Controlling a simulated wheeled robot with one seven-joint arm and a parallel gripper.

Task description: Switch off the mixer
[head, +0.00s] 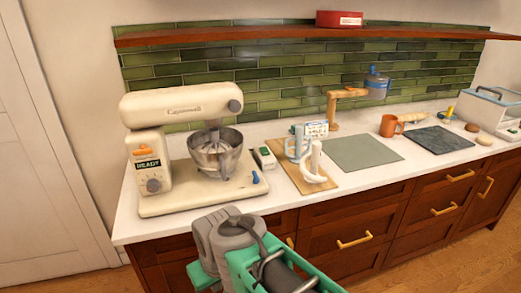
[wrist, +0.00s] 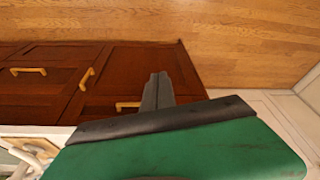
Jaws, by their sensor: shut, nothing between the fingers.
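A cream stand mixer (head: 182,105) stands at the left end of the white counter in the head view. Its display panel (head: 148,164) reads READY, with an orange switch (head: 145,151) above it and a round grey knob (head: 153,186) below. A steel bowl (head: 216,155) sits under the mixer head, and a blue lever (head: 256,177) is on its base. My arm shows at the bottom of the head view, in front of the counter; my fingertips are hidden there. In the wrist view my gripper (wrist: 157,92) is shut and empty, in front of the wooden cabinet fronts.
On the counter are a small green-topped box (head: 264,157), a wooden board (head: 302,176) with white attachments, a grey-green mat (head: 362,152), an orange mug (head: 389,125) and a dark slab (head: 439,139). A red box (head: 339,19) sits on the shelf (head: 300,33). A door is at left.

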